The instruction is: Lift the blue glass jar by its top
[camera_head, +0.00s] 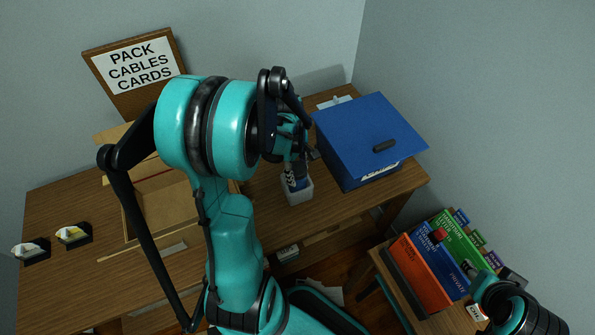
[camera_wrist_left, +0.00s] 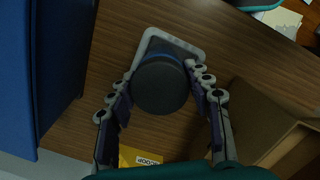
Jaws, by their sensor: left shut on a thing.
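The blue glass jar (camera_wrist_left: 160,86) shows from above in the left wrist view as a round dark lid with a thin blue edge.
A blue lidded box (camera_head: 368,130) stands close right of the jar. An open cardboard box (camera_head: 135,222) is to the left, partly behind my left arm. Colored folders (camera_head: 425,270) stand on a low table at right.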

